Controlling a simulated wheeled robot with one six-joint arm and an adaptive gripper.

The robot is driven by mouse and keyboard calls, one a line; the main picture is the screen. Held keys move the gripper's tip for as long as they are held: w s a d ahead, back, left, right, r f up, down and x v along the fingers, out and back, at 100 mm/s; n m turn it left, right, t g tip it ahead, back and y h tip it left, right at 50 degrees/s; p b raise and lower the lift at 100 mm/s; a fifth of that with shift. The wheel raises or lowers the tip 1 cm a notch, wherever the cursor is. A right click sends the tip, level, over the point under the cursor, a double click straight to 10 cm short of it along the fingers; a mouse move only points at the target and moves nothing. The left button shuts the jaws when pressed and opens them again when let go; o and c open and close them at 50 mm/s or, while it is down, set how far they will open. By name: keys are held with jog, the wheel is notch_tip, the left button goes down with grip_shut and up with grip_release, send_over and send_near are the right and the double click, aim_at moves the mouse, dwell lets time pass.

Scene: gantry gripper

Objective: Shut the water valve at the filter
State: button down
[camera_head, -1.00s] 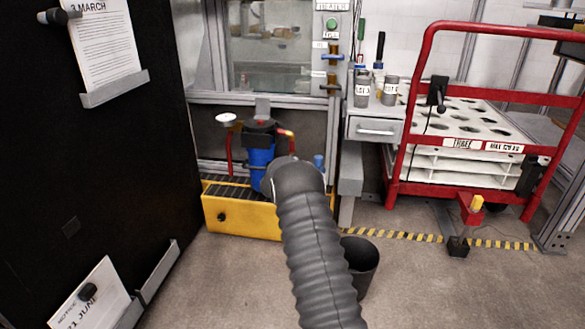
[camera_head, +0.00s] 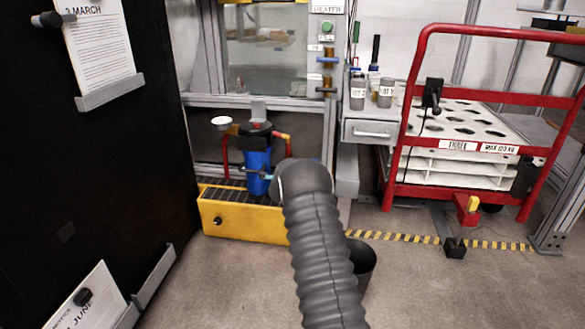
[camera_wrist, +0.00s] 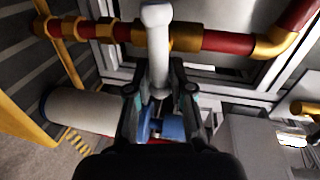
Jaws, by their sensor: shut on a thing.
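The water filter (camera_head: 257,160) is a blue housing with a black cap, standing at the yellow base unit (camera_head: 240,222) in the head view. Red pipes with brass-coloured fittings run beside it. In the wrist view a red pipe (camera_wrist: 222,42) with brass fittings crosses the top. A white lever-like handle (camera_wrist: 157,50) stands in front of it, its lower end between my fingers. My gripper (camera_wrist: 160,98) appears shut on this handle. Blue parts show behind the fingers. In the head view my arm hides most of the gripper and the contact.
A dark bin (camera_head: 361,262) stands on the floor behind my arm. A red trolley (camera_head: 398,160) and a bench drawer (camera_head: 370,131) are to the right. A black board (camera_head: 100,180) fills the left. Striped tape (camera_head: 400,239) marks the floor.

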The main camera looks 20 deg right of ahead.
jog(key=shift+f+m, duration=0.2)
jog(key=shift+m, duration=0.2)
jog(key=c, duration=1.1)
grip_release()
jog(key=shift+c, duration=0.2)
jog(key=shift+s+r, duration=0.1)
jog(key=shift+s+a+r, duration=0.1)
jog(key=shift+s+a, duration=0.1)
jog(key=shift+s, duration=0.05)
jog(key=v, duration=1.1)
jog(key=shift+s, duration=0.15)
